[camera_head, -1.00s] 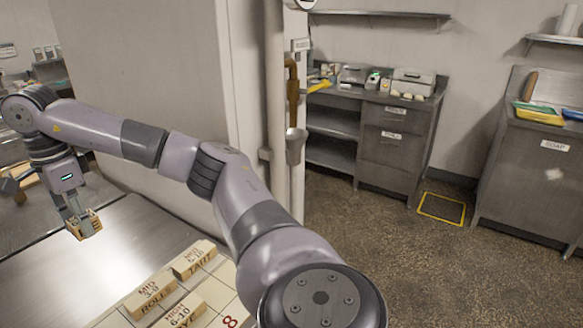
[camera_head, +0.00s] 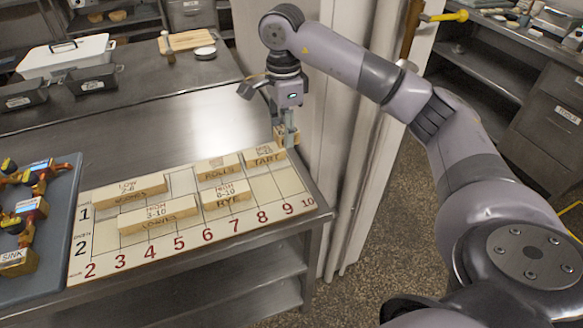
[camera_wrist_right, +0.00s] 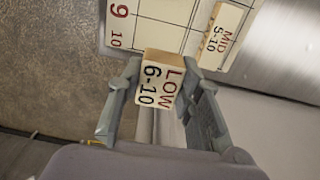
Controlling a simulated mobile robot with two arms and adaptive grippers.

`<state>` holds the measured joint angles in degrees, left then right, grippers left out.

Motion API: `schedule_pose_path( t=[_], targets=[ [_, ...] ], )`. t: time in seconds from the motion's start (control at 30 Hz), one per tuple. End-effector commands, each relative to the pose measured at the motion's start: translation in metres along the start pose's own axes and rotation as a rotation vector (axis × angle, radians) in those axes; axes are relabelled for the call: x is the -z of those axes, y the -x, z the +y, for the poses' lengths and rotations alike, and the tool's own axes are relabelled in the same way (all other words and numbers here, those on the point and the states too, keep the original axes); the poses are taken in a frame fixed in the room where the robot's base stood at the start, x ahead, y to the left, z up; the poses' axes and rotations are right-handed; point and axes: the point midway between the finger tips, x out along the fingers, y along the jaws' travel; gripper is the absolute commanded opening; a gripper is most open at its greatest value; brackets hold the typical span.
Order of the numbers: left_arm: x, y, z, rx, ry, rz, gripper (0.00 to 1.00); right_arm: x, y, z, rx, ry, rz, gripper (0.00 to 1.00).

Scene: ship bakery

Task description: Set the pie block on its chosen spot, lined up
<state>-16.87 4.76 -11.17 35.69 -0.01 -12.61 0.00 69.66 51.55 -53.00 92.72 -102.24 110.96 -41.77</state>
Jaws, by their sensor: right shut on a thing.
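My right gripper (camera_head: 286,138) is shut on a small pale wooden block, which I take as the pie block. In the right wrist view the held block (camera_wrist_right: 162,84) reads "LOW 6-10" and sits between the two fingertips. In the head view the gripper points down near the back right edge of the numbered board (camera_head: 284,186), close to the tart block (camera_head: 264,156). I cannot tell whether the held block touches anything. The board has numbered columns up to 10 and labelled rows. My left gripper is not in view.
The rolls block (camera_head: 219,168), rye block (camera_head: 226,195), a long 3-10 block (camera_head: 158,216) and a long LOW block (camera_head: 130,191) lie on the board. A grey tray (camera_head: 62,240) with tagged items stands at left.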

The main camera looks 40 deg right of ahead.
Motion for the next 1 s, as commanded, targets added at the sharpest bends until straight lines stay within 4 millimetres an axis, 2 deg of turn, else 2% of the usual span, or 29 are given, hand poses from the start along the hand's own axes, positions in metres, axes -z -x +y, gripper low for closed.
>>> schedule_pose_path(
  t=[0.1, 0.3, 0.53, 0.8, 1.0],
  targets=[
    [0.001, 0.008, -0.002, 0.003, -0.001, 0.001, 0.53, 0.001, -0.032, 0.001, -0.005, -0.002, 0.003, 0.07],
    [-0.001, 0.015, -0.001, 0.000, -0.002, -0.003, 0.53, 0.001, -0.076, 0.001, -0.003, -0.002, 0.002, 0.07],
    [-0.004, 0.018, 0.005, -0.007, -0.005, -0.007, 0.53, 0.001, -0.098, 0.000, 0.000, -0.002, 0.000, 0.07],
    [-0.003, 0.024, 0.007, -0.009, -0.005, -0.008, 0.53, 0.001, -0.134, 0.000, 0.000, -0.002, 0.001, 0.07],
    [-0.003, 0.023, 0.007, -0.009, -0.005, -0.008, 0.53, 0.001, -0.136, -0.001, 0.002, -0.001, 0.000, 0.07]
  ],
)
